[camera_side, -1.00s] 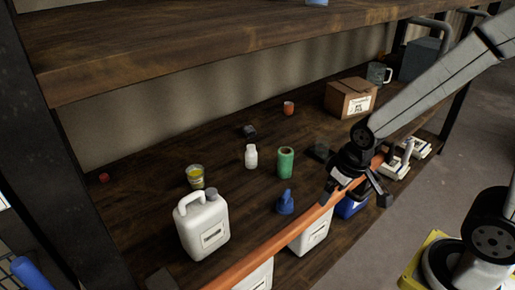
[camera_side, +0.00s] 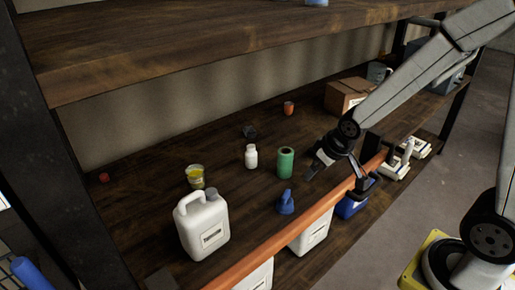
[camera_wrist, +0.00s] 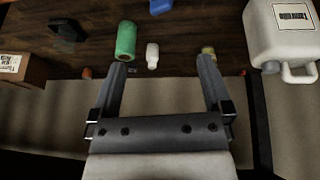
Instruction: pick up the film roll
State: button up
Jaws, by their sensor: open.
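The film roll (camera_side: 286,163) looks like the green cylinder with a hollow top, standing upright on the dark wooden shelf. In the wrist view the green roll (camera_wrist: 126,41) shows beyond the left finger's tip. My gripper (camera_side: 336,184) is open and empty, to the right of the roll and apart from it in the side view. In the wrist view both fingers of my gripper (camera_wrist: 163,64) are spread with nothing between them.
A white bottle (camera_side: 251,156) stands just left of the roll, and a blue object (camera_side: 286,203) sits in front. A white jug (camera_side: 202,225), a yellow cup (camera_side: 195,177) and a cardboard box (camera_side: 346,95) share the shelf (camera_side: 140,220). An orange front rail (camera_side: 265,246) and an upper shelf (camera_side: 200,40) bound the space.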

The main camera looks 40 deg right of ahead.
aim_at(285, 163)
jog(key=w+d+n+t, duration=0.1)
jog(key=w+d+t, duration=0.2)
jog(key=w+d, duration=0.35)
jog(key=w+d+n+t, duration=0.1)
jog(key=w+d+t, duration=0.15)
jog(key=w, duration=0.65)
jog(key=w+d+f+n+t+y, duration=0.1)
jog(key=w+d+f+n+y, duration=0.2)
jog(key=d+f+y, duration=0.3)
jog(key=shift+w+d+f+n+y, duration=0.35)
jog(key=shift+w+d+n+y, duration=0.1)
jog(key=shift+y, duration=0.35)
jog(key=shift+t, duration=0.25)
jog(key=shift+f, duration=2.9)
jog(key=shift+f, duration=0.1)
